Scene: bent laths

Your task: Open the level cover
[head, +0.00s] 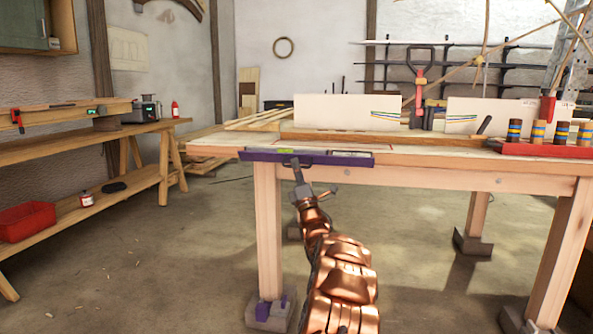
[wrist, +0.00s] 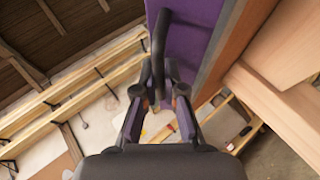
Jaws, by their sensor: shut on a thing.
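A dark curved handle (wrist: 160,35) stands out from that face. My gripper (wrist: 160,92) is shut on the handle, its fingers on either side of the lower end. In the head view my gripper (head: 296,168) reaches up from below to the level's front, left of its middle. I cannot clearly make out a separate cover; the fingertips hide part of the handle.
The workbench (head: 430,175) stands on thick wooden legs. White boards (head: 347,112) and a red rack (head: 545,150) of striped cylinders stand on it. A side bench (head: 80,148) is at the left. The floor between the benches is mostly clear.

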